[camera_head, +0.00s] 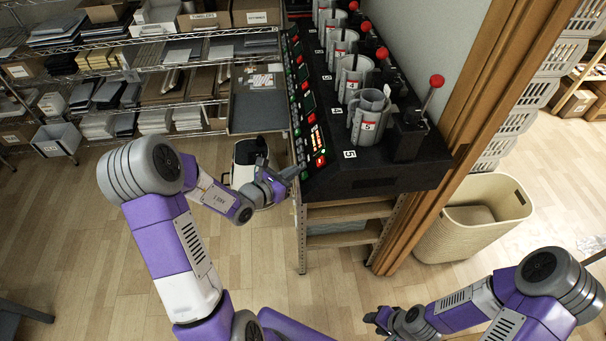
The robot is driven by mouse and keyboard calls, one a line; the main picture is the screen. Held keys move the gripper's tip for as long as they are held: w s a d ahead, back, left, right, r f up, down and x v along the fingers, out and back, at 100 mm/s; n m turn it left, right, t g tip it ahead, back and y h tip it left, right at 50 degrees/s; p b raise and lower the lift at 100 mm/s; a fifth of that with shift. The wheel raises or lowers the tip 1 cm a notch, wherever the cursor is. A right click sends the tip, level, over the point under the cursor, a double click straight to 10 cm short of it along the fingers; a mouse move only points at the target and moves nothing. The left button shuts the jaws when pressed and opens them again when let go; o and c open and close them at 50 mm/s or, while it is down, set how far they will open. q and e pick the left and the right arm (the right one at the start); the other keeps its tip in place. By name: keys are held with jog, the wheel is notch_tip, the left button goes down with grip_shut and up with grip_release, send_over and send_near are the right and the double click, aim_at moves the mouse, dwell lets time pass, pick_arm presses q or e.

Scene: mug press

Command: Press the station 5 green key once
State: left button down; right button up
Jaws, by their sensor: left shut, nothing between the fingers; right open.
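The black mug press bench (380,178) runs away from me, with several stations in a row. Station 5 is the nearest, marked by a white "5" label (350,154), with a grey mug (369,118) in it and a red-knobbed lever (433,92). Its sloping left panel has a lit orange display (317,140), a red key (320,161) and small green keys (299,146) along the left edge. My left gripper (299,171) is shut and empty, its tip at the panel's near-left edge by the green keys; contact cannot be told. My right gripper (374,318) is open and empty, low over the floor.
A wire shelf (190,65) with boxes and trays stands at the back left. A beige basket (474,215) stands right of the wooden post (452,145). A small bin (243,160) stands behind my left gripper. The floor in front is clear.

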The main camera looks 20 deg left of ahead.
dwell(0.8)
pick_arm(q)
jog(key=shift+w+d+f+b, duration=0.2)
jog(key=shift+d+f+b, duration=0.1)
jog(key=shift+b, duration=0.15)
jog(key=shift+w+d+f+b, duration=0.15)
jog(key=shift+d+f+b, duration=0.15)
jog(key=shift+b, duration=0.15)
dwell(0.5)
jog(key=shift+a+r, duration=0.1)
jog(key=shift+s+a+r+p, duration=0.35)
jog(key=shift+a+r+p, duration=0.15)
jog(key=shift+p, duration=0.05)
dwell(0.3)
jog(key=a+r+p, duration=0.1)
jog(key=s+a+r+p, duration=0.2)
jog(key=shift+r, duration=0.25)
jog(key=shift+w, duration=0.1)
dwell(0.9)
